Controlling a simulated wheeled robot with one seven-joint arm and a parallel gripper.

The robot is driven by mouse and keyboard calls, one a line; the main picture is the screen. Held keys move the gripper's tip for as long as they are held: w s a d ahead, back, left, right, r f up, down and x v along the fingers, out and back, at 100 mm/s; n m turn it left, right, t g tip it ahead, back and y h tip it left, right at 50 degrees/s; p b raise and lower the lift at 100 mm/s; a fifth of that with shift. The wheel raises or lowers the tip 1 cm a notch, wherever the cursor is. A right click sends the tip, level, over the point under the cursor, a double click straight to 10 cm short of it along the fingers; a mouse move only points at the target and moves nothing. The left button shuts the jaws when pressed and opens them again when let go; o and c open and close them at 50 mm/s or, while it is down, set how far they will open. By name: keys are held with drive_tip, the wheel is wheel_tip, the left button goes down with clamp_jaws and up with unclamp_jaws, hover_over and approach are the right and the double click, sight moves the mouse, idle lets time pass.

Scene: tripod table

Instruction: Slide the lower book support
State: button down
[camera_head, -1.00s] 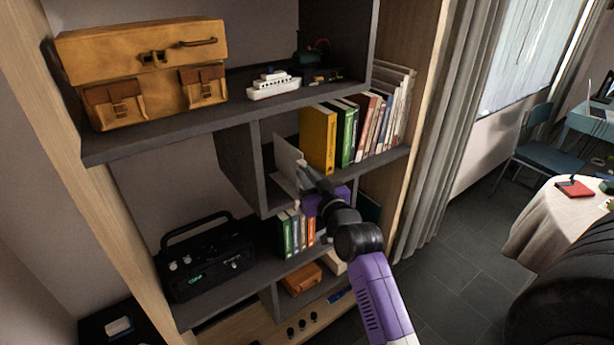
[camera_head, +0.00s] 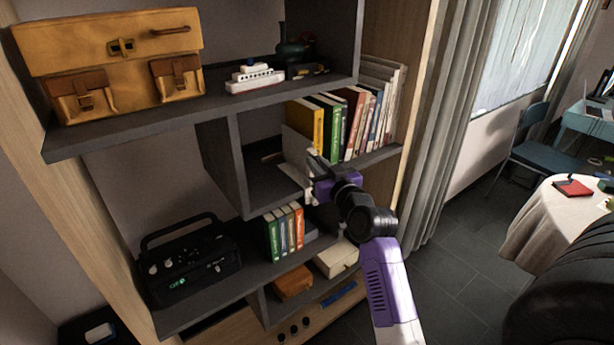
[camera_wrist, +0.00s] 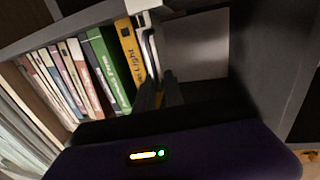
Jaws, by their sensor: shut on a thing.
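A pale, plate-like book support (camera_head: 297,146) stands on the middle shelf at the left end of a row of books. Its foot extends over the shelf near the front edge. My gripper (camera_head: 314,170) is shut on the support's front edge. In the wrist view the dark fingertips (camera_wrist: 160,92) meet the thin edge of the support (camera_wrist: 196,48), just beside the yellow book (camera_wrist: 131,48). The support overlaps the lower part of the yellow book (camera_head: 304,116) in the head view. I cannot tell whether they touch.
Several upright books (camera_head: 352,118) stand right of the support. Below are more books (camera_head: 284,230), a black radio (camera_head: 190,262) and boxes. A bag (camera_head: 115,65) and toy ship (camera_head: 255,78) stand above.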

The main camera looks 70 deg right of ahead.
drive_tip(key=s+d, duration=0.1)
drive_tip(key=s+d+b, duration=0.1)
drive_tip(key=d, duration=0.1)
drive_tip(key=s+d+b, duration=0.1)
drive_tip(key=shift+d, duration=0.25)
drive_tip(key=c, duration=1.5)
unclamp_jaws()
drive_tip(key=shift+c, duration=0.2)
drive_tip(key=shift+a, duration=0.1)
drive_tip(key=b+v, duration=0.1)
drive_tip(key=v, duration=0.6)
drive_tip(key=shift+s+a, duration=0.2)
drive_tip(key=shift+s, duration=0.05)
